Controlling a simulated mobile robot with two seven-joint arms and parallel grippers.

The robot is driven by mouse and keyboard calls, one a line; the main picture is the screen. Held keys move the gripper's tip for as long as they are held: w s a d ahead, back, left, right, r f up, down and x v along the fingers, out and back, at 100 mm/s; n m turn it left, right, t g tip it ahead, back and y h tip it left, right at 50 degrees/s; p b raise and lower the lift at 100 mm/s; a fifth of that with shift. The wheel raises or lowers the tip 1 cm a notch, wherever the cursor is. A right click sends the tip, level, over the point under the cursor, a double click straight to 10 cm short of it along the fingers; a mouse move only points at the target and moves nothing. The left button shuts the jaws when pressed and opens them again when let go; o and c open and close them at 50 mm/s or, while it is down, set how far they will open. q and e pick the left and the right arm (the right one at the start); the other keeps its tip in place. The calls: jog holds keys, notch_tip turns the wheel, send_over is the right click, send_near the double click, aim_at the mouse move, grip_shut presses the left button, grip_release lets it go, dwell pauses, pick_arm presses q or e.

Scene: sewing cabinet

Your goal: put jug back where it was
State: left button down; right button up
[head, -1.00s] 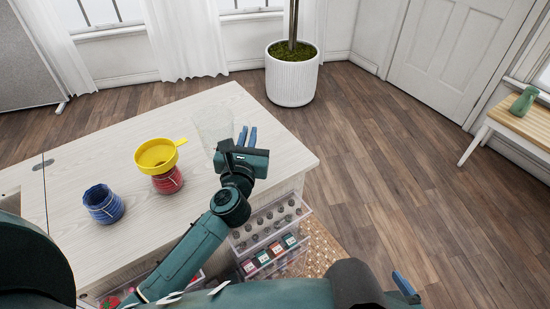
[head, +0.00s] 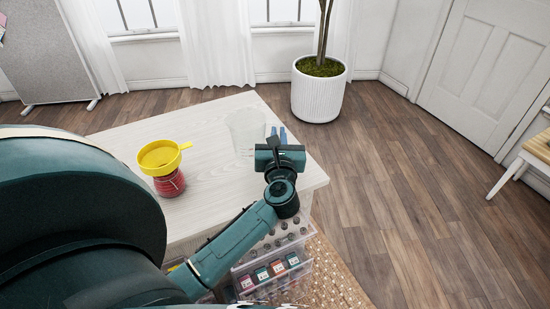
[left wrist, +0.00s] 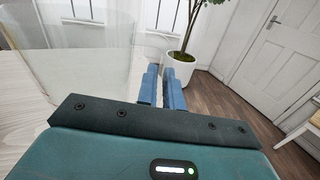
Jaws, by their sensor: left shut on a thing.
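The jug (head: 245,132) is clear and see-through, and stands upright at the far right part of the pale table in the head view. It also fills the upper left of the left wrist view (left wrist: 85,55). My left gripper (head: 278,134) is at the jug's right side, its blue fingers close together and pointing away from me. It is shut on the jug, seemingly at its handle side, though the clear grip spot is hard to make out. The fingers also show in the left wrist view (left wrist: 163,88). Whether the jug touches the table is unclear. My right gripper is out of view.
A red jar (head: 170,184) with a yellow funnel (head: 160,156) on top stands left on the table (head: 205,190). Clear drawers (head: 275,268) stand under the right edge. A white planter (head: 319,95) is on the floor beyond. My own arm covers the lower left.

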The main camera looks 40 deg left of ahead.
pick_arm(q)
jog(key=shift+f+b, duration=0.6)
jog(key=shift+f, duration=2.45)
jog(key=shift+f, duration=0.2)
jog(key=c, duration=2)
grip_release()
jog(key=shift+f, duration=0.1)
jog(key=o, duration=0.5)
jog(key=shift+c, duration=0.2)
